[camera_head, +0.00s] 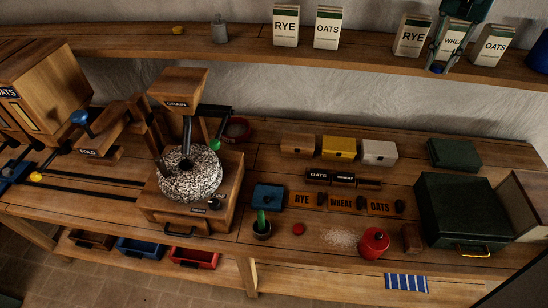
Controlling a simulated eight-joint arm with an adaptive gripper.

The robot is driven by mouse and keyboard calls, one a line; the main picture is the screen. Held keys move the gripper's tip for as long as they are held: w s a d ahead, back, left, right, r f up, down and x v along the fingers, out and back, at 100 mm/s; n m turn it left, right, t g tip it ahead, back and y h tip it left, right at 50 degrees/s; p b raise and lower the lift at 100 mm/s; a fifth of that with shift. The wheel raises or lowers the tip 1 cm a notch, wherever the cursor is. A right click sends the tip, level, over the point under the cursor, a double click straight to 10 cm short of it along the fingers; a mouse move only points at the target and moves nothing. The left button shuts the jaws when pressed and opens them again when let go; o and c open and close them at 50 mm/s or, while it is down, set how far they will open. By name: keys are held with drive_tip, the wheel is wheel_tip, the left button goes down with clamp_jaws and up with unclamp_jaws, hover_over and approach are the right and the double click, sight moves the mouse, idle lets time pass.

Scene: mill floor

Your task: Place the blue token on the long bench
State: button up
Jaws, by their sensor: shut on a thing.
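My gripper (438,67) hangs at the upper right, in front of the upper shelf and the wheat box. Its fingers point down and are shut on a small blue piece, which looks like the blue token (437,69). The fingers hide most of it. The long bench (265,160) runs across the picture below the shelf, with the mill on it. The token shows higher in the picture than the bench top; its exact height above the bench or shelf I cannot tell.
The upper shelf (340,50) carries rye and oats boxes. A bare strip lies left of the coloured boxes.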

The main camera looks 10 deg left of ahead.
drive_tip(key=s+a+n+p, duration=0.1)
drive_tip(key=s+a, duration=0.1)
drive_tip(key=a, duration=2.1)
drive_tip(key=n+p, duration=0.1)
drive_tip(key=n, duration=0.1)
hover_over(282, 180)
wheel_tip(282, 180, down, 36)
drive_tip(key=shift+w+a, duration=0.1)
drive_tip(key=shift+f, duration=2.95)
drive_tip(key=shift+f, duration=0.1)
drive_tip(key=shift+f, duration=1.95)
drive_tip(key=shift+f+b, duration=0.2)
drive_tip(key=shift+b, duration=0.15)
